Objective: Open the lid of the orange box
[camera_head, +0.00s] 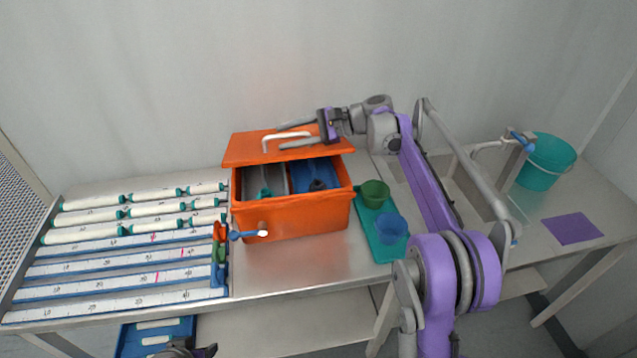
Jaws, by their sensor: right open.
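The orange box (290,217) stands on the metal bench, left of centre. Its orange lid (240,150) sits toward the back, off the front part of the opening, so dark and blue contents show inside. A white handle (266,147) is on top of the lid. My right gripper (280,137) is open over the lid, reaching in from the right. Its two fingers lie on either side of the handle in the picture; I cannot tell whether they touch it. A dark part at the bottom edge (190,350) seems to be my left gripper, mostly cut off.
White tubes (155,209) and ruled blue-edged strips (125,270) lie left of the box. A green tray (384,244) with a green cup (375,192) and a blue cup (391,228) is to its right. A sink, teal bucket (546,165) and purple mat (572,228) are farther right.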

